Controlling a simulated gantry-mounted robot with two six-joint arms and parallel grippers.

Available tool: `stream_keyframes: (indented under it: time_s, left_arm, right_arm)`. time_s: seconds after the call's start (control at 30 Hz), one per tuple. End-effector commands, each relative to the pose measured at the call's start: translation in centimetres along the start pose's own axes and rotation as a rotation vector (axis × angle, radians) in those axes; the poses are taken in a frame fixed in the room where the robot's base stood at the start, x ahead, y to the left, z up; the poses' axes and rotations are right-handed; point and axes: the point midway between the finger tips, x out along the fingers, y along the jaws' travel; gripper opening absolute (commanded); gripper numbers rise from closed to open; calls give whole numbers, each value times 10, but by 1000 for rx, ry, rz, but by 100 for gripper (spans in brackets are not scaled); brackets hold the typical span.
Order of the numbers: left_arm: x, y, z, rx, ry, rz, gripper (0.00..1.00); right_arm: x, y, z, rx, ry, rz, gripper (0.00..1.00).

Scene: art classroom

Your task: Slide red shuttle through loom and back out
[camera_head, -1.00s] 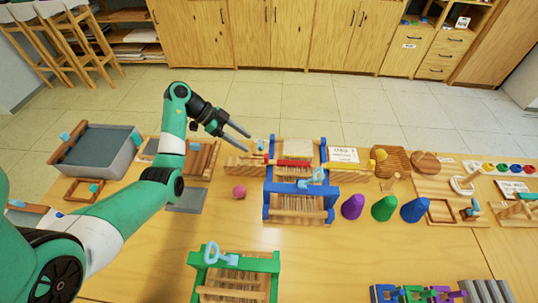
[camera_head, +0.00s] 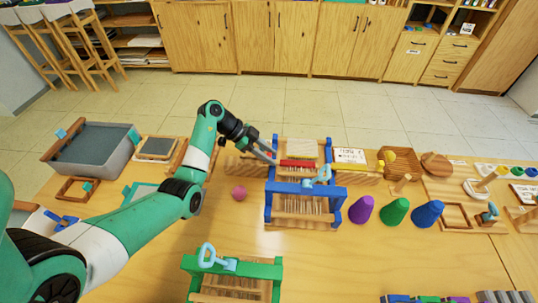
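The blue loom (camera_head: 331,192), with a wooden frame and pale threads, stands near the middle of the table. The red shuttle (camera_head: 298,163) lies across the far part of the loom, and a small red bit shows at its left side by my fingers. My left gripper (camera_head: 269,154) is at the loom's left side, close to the shuttle's left end. Its fingers point right and down. I cannot tell whether they touch or grip the shuttle. My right gripper is not in view.
A green loom (camera_head: 262,269) stands in front, and a pink ball (camera_head: 239,193) lies left of the blue loom. Purple (camera_head: 361,210), green (camera_head: 395,212) and blue (camera_head: 428,214) cones stand to its right. A grey tray (camera_head: 120,156) is at the far left.

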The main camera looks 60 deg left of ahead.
Motion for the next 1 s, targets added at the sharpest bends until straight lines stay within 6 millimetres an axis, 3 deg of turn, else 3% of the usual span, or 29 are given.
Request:
stream_keyframes:
  time_s: [0.03,0.2,1.0]
  left_arm:
    - [0,0,0,0,0,0,27]
    - [0,0,0,0,0,0,0]
    - [0,0,0,0,0,1,0]
  right_arm:
    - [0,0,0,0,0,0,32]
    - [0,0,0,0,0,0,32]
    - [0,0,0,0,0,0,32]
